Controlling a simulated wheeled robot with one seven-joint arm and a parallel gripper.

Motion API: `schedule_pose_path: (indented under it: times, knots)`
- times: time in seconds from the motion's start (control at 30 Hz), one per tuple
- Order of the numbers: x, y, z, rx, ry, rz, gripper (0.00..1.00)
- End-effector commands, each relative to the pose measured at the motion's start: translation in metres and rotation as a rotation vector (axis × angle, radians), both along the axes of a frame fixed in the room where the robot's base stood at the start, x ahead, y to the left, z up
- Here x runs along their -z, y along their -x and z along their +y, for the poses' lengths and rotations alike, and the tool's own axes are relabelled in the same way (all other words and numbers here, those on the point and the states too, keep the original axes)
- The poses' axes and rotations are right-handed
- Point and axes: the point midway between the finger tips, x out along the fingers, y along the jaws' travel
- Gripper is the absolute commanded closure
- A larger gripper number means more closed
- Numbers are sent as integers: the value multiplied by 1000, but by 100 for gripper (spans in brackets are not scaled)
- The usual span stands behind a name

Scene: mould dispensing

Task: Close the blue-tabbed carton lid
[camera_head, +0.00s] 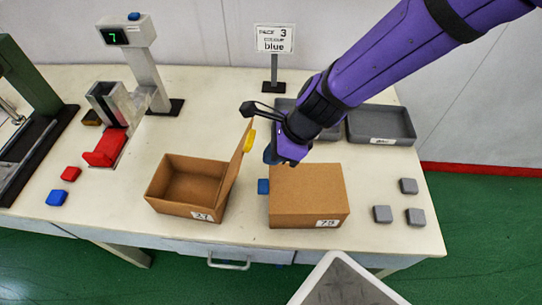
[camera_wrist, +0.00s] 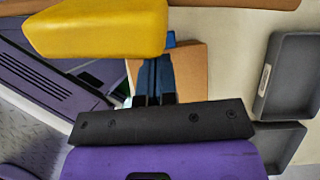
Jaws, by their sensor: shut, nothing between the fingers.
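The blue-tabbed carton (camera_head: 308,193), a brown box labelled 73, stands right of the table's middle. Its top looks flat and closed, and its blue tab (camera_head: 263,186) hangs at the left side. In the wrist view its brown surface (camera_wrist: 192,72) shows behind the fingers, with a bit of blue (camera_wrist: 170,39) at its edge. My gripper (camera_head: 269,155) is shut and empty, by the carton's back left corner; it also shows in the wrist view (camera_wrist: 155,62). I cannot tell whether it touches the carton.
An open carton labelled 27 (camera_head: 171,205) stands to the left. Its raised lid (camera_head: 235,168) with a yellow tab (camera_head: 249,140) is close to my gripper; the tab looms in the wrist view (camera_wrist: 95,28). Grey trays (camera_head: 381,141) lie behind, and grey blocks (camera_head: 383,214) lie right.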

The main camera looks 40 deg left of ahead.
Motion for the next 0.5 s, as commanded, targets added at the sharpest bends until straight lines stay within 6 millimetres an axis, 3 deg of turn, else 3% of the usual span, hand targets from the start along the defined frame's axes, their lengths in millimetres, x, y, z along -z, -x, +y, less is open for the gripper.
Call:
schedule_pose_path:
  times: [0.5]
  knots:
    - [-75,-28,-31,1,-2,-2,100]
